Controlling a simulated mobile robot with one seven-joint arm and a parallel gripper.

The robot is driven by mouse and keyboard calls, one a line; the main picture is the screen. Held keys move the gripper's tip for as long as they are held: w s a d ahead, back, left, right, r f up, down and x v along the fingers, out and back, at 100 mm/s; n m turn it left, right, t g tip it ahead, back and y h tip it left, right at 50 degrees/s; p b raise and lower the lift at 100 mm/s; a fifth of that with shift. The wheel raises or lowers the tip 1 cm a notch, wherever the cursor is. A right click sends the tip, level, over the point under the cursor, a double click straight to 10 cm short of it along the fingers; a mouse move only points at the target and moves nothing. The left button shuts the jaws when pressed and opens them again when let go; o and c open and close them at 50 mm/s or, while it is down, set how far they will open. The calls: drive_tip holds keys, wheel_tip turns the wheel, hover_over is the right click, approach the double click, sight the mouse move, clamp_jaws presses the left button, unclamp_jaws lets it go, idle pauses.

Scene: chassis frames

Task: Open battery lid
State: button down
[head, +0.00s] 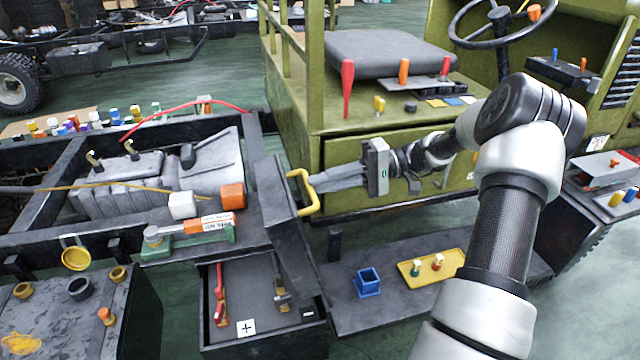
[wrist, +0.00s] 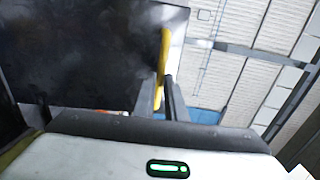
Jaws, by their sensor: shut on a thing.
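The battery lid (head: 278,200) is a dark panel with a yellow handle (head: 316,208). It stands raised and tilted above the right side of the battery box (head: 204,310). The box is open at the top and shows red parts, metal clamps, and plus and minus marks. My gripper (head: 312,182) comes from the right and is shut on the yellow handle. In the wrist view, the lid (wrist: 80,55) fills the upper left and the handle (wrist: 164,50) lies at the fingertips (wrist: 163,90). The exact finger contact is partly hidden.
The olive vehicle body (head: 390,155) stands behind my gripper. A dark step (head: 390,315) at the lower right carries a blue holder (head: 367,283) and a yellow tray (head: 450,262). The engine (head: 140,175) and frame lie to the left.

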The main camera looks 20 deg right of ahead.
drive_tip(key=shift+d+f, duration=0.25)
drive_tip(key=shift+d, duration=0.2)
drive_tip(key=shift+s+f, duration=0.1)
drive_tip(key=shift+f, duration=0.05)
drive_tip(key=c, duration=1.8)
unclamp_jaws()
drive_tip(key=d, duration=0.5)
drive_tip(key=d+r, duration=0.1)
drive_tip(key=d, duration=0.5)
drive_tip(key=d+r+p, duration=0.1)
drive_tip(key=d, duration=0.5)
drive_tip(key=shift+s+d+r, duration=0.15)
drive_tip(key=shift+s+r, duration=0.1)
drive_tip(key=shift+s, duration=0.05)
